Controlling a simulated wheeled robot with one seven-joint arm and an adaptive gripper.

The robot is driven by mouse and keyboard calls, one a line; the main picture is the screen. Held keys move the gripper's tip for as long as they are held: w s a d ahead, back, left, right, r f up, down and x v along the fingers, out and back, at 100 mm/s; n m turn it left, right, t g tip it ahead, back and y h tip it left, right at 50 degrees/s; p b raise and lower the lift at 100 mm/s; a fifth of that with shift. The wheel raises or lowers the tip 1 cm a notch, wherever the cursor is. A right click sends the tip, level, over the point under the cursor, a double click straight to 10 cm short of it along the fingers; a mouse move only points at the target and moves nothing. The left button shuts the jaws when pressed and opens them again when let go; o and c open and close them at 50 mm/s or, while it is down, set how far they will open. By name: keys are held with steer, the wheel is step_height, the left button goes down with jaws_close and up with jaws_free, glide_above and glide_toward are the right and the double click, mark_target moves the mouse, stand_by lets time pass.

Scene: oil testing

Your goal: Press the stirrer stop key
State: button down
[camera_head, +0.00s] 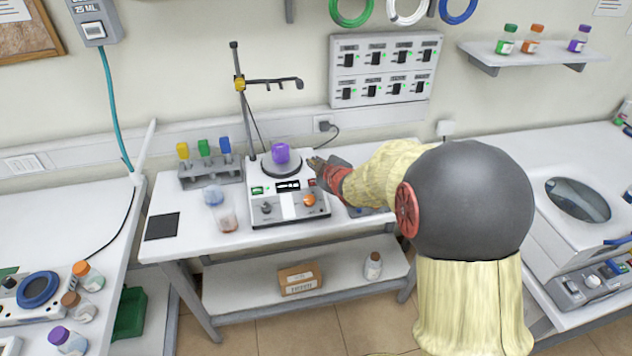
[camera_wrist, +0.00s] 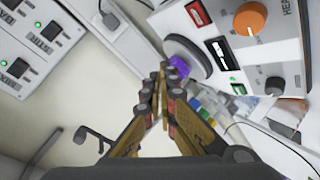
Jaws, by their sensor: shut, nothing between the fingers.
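The stirrer (camera_head: 290,206) is a white hot-plate unit on the middle table. A purple-topped vessel (camera_head: 280,153) stands on its round dark plate. Its front panel has a green key (camera_head: 257,190) at left, a dark display (camera_head: 288,186) and an orange knob (camera_head: 309,200). A red key (camera_wrist: 198,12) shows clearly in the wrist view, with the green key (camera_wrist: 238,88) at the display's other end; I cannot read their labels. My gripper (camera_head: 314,162) is shut and empty, just above the panel's right end, by the plate. Its fingertips (camera_wrist: 163,72) appear apart from the red key.
A stand (camera_head: 243,110) with a clamp rises behind the stirrer. A switch panel (camera_head: 385,70) is on the wall. The tabletop's front left is free beside a black pad (camera_head: 162,226).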

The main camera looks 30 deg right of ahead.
steer(key=shift+f, duration=0.15)
steer(key=b, duration=0.5)
glide_above(313, 187)
steer(key=s, duration=0.1)
step_height(313, 187, down, 7)
steer(key=shift+a+f, duration=0.1)
steer(key=shift+w+f+b, duration=0.25)
steer(key=shift+f+b, duration=0.15)
steer(key=shift+b, duration=0.05)
steer(key=shift+f, duration=0.1)
stand_by(0.7)
steer(key=shift+w+f+b, duration=0.15)
steer(key=shift+f+b, duration=0.15)
steer(key=shift+b, duration=0.15)
steer(key=shift+w+f+b, duration=0.1)
steer(key=shift+f+b, duration=0.3)
steer(key=shift+b, duration=0.05)
stand_by(0.6)
steer(key=shift+s+r+p, duration=0.3)
steer(key=shift+r+p, duration=0.2)
steer(key=shift+r, duration=0.3)
